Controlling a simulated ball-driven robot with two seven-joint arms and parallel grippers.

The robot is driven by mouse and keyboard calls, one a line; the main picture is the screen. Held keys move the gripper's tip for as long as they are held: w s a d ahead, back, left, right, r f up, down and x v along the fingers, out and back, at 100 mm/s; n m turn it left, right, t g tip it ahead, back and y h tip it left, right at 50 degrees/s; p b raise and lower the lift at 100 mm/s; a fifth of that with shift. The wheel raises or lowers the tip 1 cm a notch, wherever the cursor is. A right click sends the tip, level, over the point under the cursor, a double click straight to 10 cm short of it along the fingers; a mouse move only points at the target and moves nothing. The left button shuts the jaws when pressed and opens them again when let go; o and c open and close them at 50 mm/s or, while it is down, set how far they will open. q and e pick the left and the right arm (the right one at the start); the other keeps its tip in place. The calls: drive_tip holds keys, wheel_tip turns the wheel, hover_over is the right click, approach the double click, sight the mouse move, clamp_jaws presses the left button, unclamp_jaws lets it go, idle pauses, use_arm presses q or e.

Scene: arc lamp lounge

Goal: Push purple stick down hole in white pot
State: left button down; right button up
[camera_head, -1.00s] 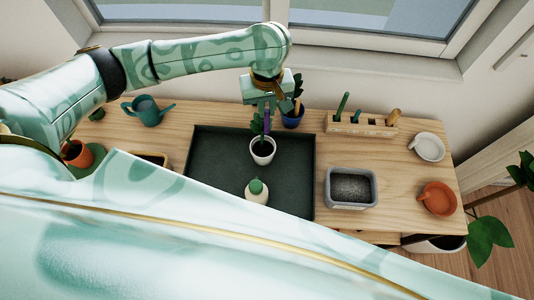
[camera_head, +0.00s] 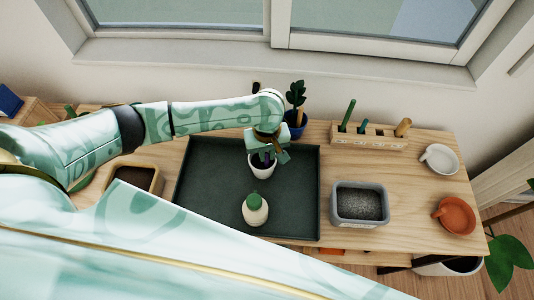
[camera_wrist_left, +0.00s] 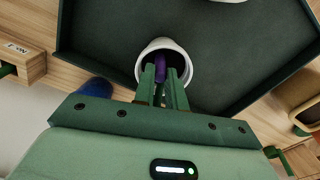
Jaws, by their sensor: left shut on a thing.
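The white pot (camera_head: 262,171) stands on the dark tray (camera_head: 225,205), towards its back. My left gripper (camera_head: 264,153) is directly over the pot, with its fingers low at the pot's mouth. In the left wrist view the fingers (camera_wrist_left: 165,80) are shut on the purple stick (camera_wrist_left: 160,67), which points into the opening of the white pot (camera_wrist_left: 162,42). The stick's lower end and the hole are hidden in the shaded pot. My right gripper is in neither view.
A cream bottle with a green top (camera_head: 255,210) stands in front of the pot on the tray. A blue pot with a plant (camera_head: 296,117) is behind. A wooden tool holder (camera_head: 368,138) and grey gravel tub (camera_head: 358,203) stand to the right.

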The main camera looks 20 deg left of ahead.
use_arm(q)
drive_tip(key=c, duration=1.4)
unclamp_jaws()
drive_tip(key=shift+c, duration=0.2)
wheel_tip(320, 180, up, 12)
drive_tip(key=p, duration=0.5)
drive_tip(key=shift+r, duration=0.15)
